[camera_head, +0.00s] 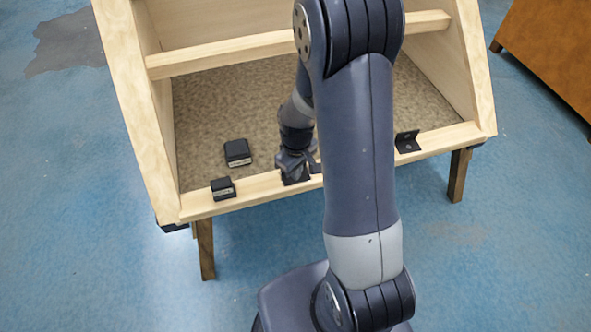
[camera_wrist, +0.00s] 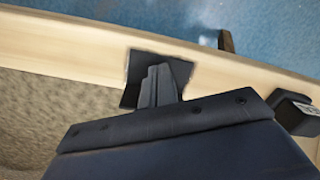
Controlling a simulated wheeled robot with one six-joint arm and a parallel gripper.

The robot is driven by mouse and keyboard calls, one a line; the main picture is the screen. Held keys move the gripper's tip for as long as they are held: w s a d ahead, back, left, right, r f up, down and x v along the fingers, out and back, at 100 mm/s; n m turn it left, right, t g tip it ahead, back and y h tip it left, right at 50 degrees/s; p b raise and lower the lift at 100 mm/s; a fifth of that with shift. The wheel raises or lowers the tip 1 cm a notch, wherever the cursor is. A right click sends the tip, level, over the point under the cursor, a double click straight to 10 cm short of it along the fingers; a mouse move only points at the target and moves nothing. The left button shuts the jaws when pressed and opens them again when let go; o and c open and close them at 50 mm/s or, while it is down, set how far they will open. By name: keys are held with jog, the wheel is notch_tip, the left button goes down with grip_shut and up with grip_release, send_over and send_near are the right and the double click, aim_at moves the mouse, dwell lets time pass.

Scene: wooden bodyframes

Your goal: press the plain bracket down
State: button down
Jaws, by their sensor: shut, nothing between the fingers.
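A black bracket with no label that I can see, taken as the plain bracket (camera_head: 300,181), sits on the front wooden rail. My gripper (camera_head: 292,170) is directly above it, pointing down, and covers part of it. In the wrist view, the shut fingers (camera_wrist: 158,80) overlap the middle of the dark bracket (camera_wrist: 181,70), whose edges show on both sides. I cannot tell whether the fingertips touch it. Another black bracket (camera_head: 407,141) stands upright on the rail to the right, past my arm.
A small labelled black block (camera_head: 222,188) sits on the rail at left; it also shows in the wrist view (camera_wrist: 294,112). A larger labelled black block (camera_head: 237,152) lies on the carpeted floor of the wooden frame (camera_head: 255,189). A wooden crossbar (camera_head: 220,54) spans behind my arm.

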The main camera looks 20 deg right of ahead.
dwell(0.5)
notch_tip(320, 180, up, 7)
jog(key=p, duration=0.5)
dwell(0.5)
notch_tip(320, 180, down, 7)
jog(key=b, duration=0.5)
jog(key=shift+f, duration=0.1)
jog(key=shift+r, duration=0.2)
